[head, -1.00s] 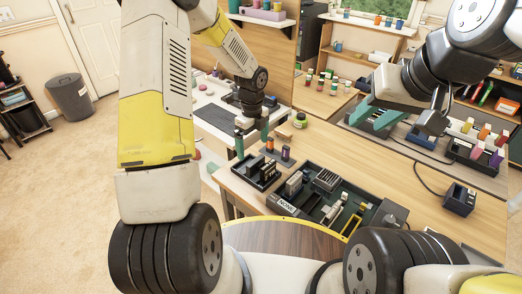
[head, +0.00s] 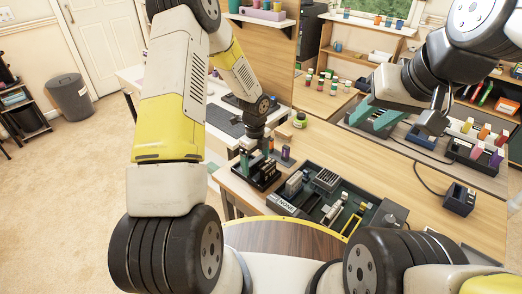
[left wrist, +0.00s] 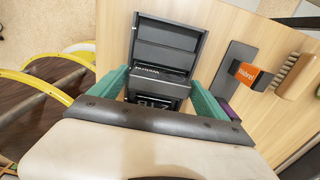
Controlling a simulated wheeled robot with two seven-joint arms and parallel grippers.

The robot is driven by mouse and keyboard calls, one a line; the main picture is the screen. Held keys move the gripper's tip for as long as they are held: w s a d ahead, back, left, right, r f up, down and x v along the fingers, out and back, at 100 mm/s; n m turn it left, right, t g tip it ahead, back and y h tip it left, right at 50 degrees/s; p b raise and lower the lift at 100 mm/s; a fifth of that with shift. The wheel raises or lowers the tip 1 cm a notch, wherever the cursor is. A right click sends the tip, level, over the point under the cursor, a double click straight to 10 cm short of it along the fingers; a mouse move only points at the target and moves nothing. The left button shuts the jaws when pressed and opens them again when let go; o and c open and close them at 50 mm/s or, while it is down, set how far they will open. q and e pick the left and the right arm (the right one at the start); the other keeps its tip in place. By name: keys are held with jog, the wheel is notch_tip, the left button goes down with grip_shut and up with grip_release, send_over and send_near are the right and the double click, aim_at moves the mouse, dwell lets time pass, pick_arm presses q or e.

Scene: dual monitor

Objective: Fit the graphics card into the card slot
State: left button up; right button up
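In the head view, a black rack (head: 255,180) with a "2 TB" marking stands at the table's left front. My left gripper (head: 257,158) is low over it, fingers down. A black slotted tray (left wrist: 165,45) lies beyond. An open dark computer case (head: 360,193) with parts and a "NONE" label is right of the rack; I cannot tell the graphics card or its slot for certain. My right gripper (head: 380,114) is open and empty.
An orange block (left wrist: 247,74) and a brush (left wrist: 295,76) lie right of the fingers in the left wrist view. A small dark box (head: 459,199) with a cable and a rack of coloured items (head: 475,150) stand at the right. Bare wood (head: 410,180) lies between.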

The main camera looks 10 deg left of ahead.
pick_arm(q)
jog(key=c, duration=1.2)
jog(key=shift+o, duration=0.2)
jog(key=shift+r, duration=0.1)
